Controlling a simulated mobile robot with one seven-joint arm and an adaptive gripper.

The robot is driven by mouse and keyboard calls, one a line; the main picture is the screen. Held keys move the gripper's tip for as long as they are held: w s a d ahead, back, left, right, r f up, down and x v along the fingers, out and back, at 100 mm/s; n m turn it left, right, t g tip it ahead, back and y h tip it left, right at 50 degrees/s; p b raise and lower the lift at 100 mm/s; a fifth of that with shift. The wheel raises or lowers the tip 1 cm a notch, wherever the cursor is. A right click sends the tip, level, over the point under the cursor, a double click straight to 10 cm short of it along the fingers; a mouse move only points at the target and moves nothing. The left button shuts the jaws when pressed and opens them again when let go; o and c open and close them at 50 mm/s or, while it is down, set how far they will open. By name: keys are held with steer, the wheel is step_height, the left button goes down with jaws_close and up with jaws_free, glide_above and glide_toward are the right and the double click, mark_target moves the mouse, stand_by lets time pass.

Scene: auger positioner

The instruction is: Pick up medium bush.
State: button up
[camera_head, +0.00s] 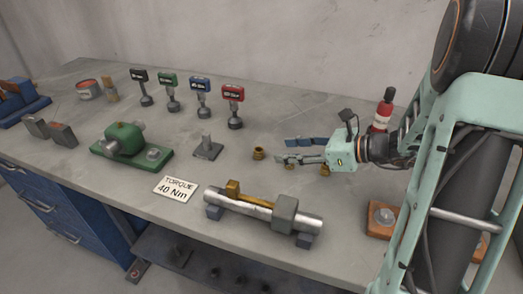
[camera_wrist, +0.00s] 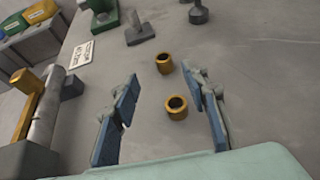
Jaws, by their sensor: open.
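Three brass bushes stand on the bench near my gripper (camera_head: 283,151). One bush (camera_head: 258,153) is left of the fingertips; another (camera_head: 290,166) shows partly below the near finger; a third (camera_head: 325,170) is partly hidden below the gripper body. In the wrist view, my gripper (camera_wrist: 161,78) is open and empty, with blue finger pads. One hollow bush (camera_wrist: 176,107) lies between the fingers as seen from above, nearer the right finger. Another bush (camera_wrist: 164,62) is just beyond the fingertips. I cannot tell for sure which is the medium one.
A shaft on blocks (camera_head: 262,211) lies in front, with a torque card (camera_head: 175,188) left of it. A grey stand (camera_head: 207,147) and a green machine (camera_head: 124,140) are to the left. Labelled tools (camera_head: 200,88) stand behind. A red-and-white bottle (camera_head: 382,112) is behind the wrist.

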mark_target(259, 149)
steer(key=shift+w+f, duration=0.25)
steer(key=shift+f, duration=0.05)
steer(key=x, duration=1)
steer(key=shift+a+b, duration=0.1)
steer(key=shift+b, duration=0.3)
jaws_close()
